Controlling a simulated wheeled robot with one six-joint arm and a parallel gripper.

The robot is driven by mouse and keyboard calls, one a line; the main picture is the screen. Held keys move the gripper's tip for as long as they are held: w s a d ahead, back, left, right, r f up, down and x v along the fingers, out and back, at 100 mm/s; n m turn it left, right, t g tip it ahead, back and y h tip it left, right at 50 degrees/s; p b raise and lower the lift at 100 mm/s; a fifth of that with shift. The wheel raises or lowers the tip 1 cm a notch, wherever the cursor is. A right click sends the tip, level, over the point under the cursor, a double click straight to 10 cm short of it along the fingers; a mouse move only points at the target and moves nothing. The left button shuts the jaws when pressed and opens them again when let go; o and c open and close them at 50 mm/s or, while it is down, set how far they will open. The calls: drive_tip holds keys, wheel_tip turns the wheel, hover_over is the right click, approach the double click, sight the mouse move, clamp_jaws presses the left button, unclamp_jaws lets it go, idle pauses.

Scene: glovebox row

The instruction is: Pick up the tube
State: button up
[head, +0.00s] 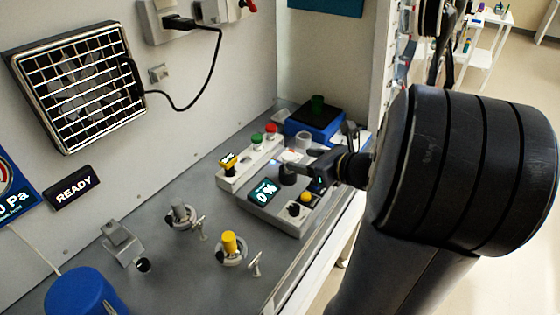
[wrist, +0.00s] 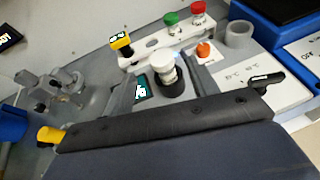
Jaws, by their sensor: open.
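My gripper (wrist: 163,88) is open in the wrist view, with one grey finger on either side of a white-topped piece (wrist: 162,63) on a black round base. I cannot tell whether that piece is a tube, or whether the fingers touch it. Capped, tube-like pieces stand in a white rack: a green one (wrist: 171,19), a red one (wrist: 197,10) and a yellow one with a label (wrist: 121,42). The head view shows the rack (head: 235,180) too, and my gripper (head: 290,172) over the grey device beside it; the fingertips are hard to make out there.
The grey device has a lit display (head: 263,192), a black knob (head: 294,210) and a yellow button (head: 305,197). A blue unit (head: 315,117) stands behind it. Valves with a grey knob (head: 182,214) and a yellow knob (head: 230,242) stand on the bench to the left.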

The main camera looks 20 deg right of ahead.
sight(283, 157)
drive_tip(key=x, duration=0.8)
drive_tip(key=shift+w+f, duration=0.25)
drive_tip(key=shift+f, duration=0.15)
drive_tip(key=shift+c, duration=0.6)
